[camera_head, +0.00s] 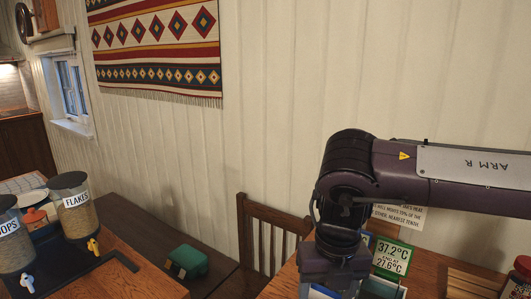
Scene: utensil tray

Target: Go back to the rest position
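My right arm (460,178) comes in from the right and bends down at a dark purple joint. Its wrist (335,262) points down over the wooden table at the bottom edge. The fingers of my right gripper do not show; the picture's bottom edge cuts the wrist off, so I cannot see whether it holds anything. My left arm and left gripper are not in view. No utensil tray can be clearly made out.
A green sign reading 37.2°C (392,258) stands right of my wrist. A wooden slatted piece (472,285) and a red-lidded jar (520,275) are farther right. A chair (270,228) stands behind.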

